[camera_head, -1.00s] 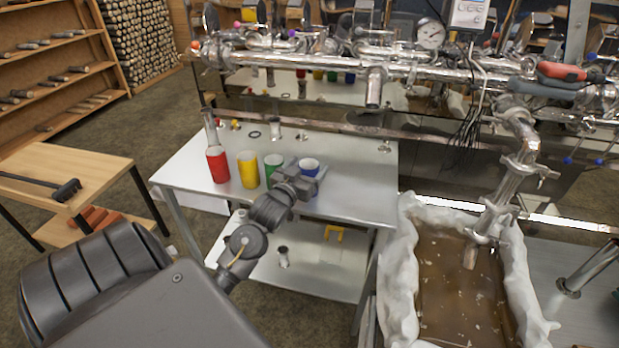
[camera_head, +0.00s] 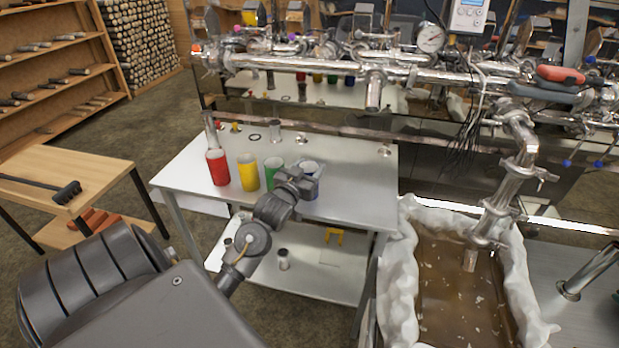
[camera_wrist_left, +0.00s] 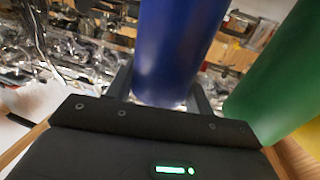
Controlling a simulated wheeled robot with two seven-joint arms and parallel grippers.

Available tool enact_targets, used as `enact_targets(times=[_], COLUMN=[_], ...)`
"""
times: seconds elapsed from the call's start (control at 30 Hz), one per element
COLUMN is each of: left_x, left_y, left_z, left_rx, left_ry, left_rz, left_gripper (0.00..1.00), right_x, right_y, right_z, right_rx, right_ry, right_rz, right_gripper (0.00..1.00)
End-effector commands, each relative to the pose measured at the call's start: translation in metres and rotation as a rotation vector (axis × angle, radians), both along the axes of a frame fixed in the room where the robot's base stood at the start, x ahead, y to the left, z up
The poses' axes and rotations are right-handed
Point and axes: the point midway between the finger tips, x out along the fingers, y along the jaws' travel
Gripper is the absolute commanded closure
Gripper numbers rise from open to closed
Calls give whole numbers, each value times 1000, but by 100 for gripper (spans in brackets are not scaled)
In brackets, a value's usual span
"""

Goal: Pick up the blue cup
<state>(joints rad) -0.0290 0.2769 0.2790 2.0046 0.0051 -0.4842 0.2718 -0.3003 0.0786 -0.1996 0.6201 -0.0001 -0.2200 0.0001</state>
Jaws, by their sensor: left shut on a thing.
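The blue cup (camera_head: 311,168) stands at the right end of a row of cups on the metal table, partly hidden behind my left gripper (camera_head: 308,184). In the left wrist view the blue cup (camera_wrist_left: 178,45) is upright between the fingers of my left gripper (camera_wrist_left: 160,88), which is shut on it. A green cup (camera_head: 273,173) stands just left of it and looks very close to the gripper; it also shows in the left wrist view (camera_wrist_left: 270,85). Whether the blue cup touches the table is hidden. My right gripper is not in view.
A yellow cup (camera_head: 248,172) and a red cup (camera_head: 217,167) stand further left on the metal table (camera_head: 350,195). Steel pipes (camera_head: 330,66) run behind the table. A cloth-lined basin of brown liquid (camera_head: 455,285) is at the right. The table's right part is clear.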

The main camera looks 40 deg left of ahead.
Motion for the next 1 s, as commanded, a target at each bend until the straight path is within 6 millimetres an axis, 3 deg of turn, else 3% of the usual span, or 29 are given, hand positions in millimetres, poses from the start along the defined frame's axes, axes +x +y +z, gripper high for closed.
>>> enact_targets(times=[0.27, 0.43, 0.73, 1.0], left_x=[0, 0, -52, -107], left_y=[0, 0, 4, 9], left_z=[9, 34, 94, 116], left_rx=[2, 4, 10, 6], left_ry=[-2, -5, -1, 5], left_rz=[0, 0, -1, 0], left_gripper=[82, 82, 82, 82], right_x=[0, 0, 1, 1], right_y=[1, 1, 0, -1], right_z=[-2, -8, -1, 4], right_rx=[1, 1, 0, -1], right_ry=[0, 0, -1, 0], right_rz=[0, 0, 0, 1], right_gripper=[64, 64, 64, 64])
